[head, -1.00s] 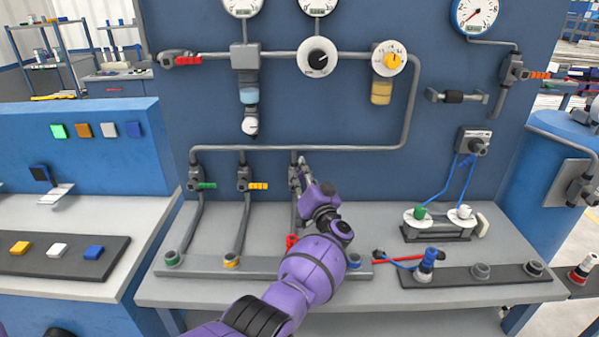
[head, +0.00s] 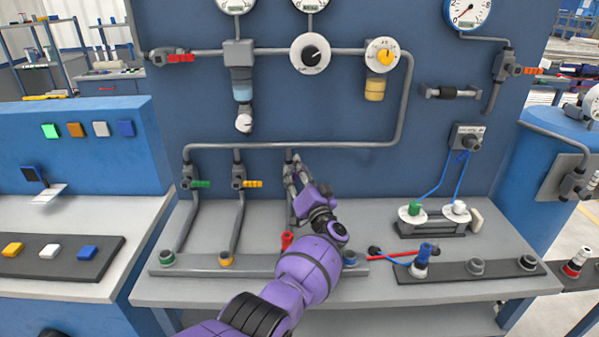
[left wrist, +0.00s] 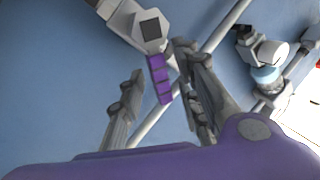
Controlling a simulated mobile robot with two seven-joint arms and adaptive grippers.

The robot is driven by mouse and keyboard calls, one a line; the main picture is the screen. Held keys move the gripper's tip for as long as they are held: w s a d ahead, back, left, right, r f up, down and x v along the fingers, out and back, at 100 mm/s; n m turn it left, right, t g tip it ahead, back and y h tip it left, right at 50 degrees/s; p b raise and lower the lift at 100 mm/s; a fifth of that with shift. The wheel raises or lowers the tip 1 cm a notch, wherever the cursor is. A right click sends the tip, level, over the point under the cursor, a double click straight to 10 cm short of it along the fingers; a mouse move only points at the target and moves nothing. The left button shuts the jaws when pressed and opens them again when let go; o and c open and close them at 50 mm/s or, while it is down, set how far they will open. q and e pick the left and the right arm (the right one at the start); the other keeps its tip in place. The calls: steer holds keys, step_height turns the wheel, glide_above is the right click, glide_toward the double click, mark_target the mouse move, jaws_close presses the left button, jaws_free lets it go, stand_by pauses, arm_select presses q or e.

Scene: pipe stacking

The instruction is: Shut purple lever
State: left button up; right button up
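The purple lever (left wrist: 160,80) shows in the left wrist view as a short ribbed handle on a grey valve body (left wrist: 146,28). My left gripper (left wrist: 160,62) is open, with one finger on each side of the lever. A gap shows between the lever and the left finger; the right finger is close to it, and I cannot tell whether they touch. In the head view my left gripper (head: 297,170) is at the third valve on the upright pipes and hides the lever. My right gripper is not in view.
The green lever (head: 201,184) and yellow lever (head: 252,184) sit on neighbouring valves to the left. A horizontal pipe (head: 340,145) runs just above. A red-topped fitting (head: 287,239) stands on the bench below, close to my left arm.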

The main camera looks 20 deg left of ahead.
arm_select(q)
steer(key=v, duration=1.2)
